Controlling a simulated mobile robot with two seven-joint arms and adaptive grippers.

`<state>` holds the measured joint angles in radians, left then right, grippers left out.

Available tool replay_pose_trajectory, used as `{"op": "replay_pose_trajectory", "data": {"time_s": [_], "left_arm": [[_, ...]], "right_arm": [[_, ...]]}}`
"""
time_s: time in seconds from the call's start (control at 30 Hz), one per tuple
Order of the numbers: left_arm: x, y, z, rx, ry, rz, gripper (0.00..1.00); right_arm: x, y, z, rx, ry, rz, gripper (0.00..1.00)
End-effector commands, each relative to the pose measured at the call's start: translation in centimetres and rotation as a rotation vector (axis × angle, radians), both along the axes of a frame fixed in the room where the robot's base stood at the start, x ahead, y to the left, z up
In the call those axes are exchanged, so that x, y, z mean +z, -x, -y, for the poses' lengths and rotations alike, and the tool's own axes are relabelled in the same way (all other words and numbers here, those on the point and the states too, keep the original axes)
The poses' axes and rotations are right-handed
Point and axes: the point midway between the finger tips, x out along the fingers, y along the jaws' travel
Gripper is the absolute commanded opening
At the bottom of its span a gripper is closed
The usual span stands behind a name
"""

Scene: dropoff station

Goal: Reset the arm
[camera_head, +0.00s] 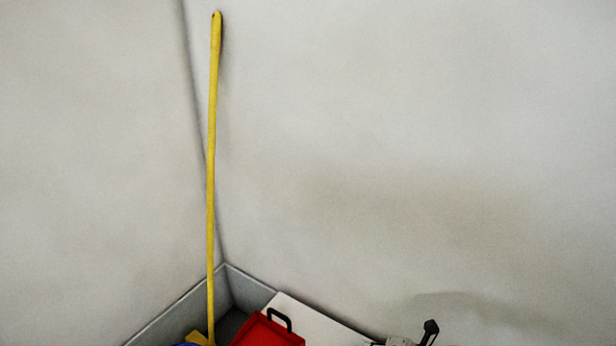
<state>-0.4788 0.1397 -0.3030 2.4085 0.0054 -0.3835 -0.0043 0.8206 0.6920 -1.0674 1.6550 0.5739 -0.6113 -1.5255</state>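At the bottom right edge, a small grey and black part shows that looks like the tip of my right gripper (415,336). Most of it is cut off by the frame, so I cannot tell whether it is open or shut, or whether it holds anything. My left gripper and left arm are not in view.
A red thing with a black handle (268,330) is beside the pole. A white surface (318,324) lies to the right. The walls above are bare.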

Motion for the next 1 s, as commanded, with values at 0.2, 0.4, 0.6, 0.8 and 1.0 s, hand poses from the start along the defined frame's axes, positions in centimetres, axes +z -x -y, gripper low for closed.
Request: {"op": "replay_pose_trajectory", "data": {"time_s": [0.2,0.4,0.6,0.8,1.0], "left_arm": [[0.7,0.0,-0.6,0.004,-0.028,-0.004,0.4],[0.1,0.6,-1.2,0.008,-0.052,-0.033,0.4],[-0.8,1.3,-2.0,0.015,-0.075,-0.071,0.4],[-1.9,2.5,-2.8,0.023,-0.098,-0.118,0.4],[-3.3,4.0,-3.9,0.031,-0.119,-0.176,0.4]], "right_arm": [[4.5,4.4,-5.4,-0.186,-0.317,-0.101,0.0],[7.2,8.3,-7.7,-0.385,-0.595,-0.223,0.0],[9.1,12.3,-7.9,-0.612,-0.857,-0.354,0.0],[10.1,16.6,-6.0,-0.869,-1.096,-0.476,0.0],[10.1,22.0,-2.3,-1.154,-1.308,-0.571,0.0]]}}
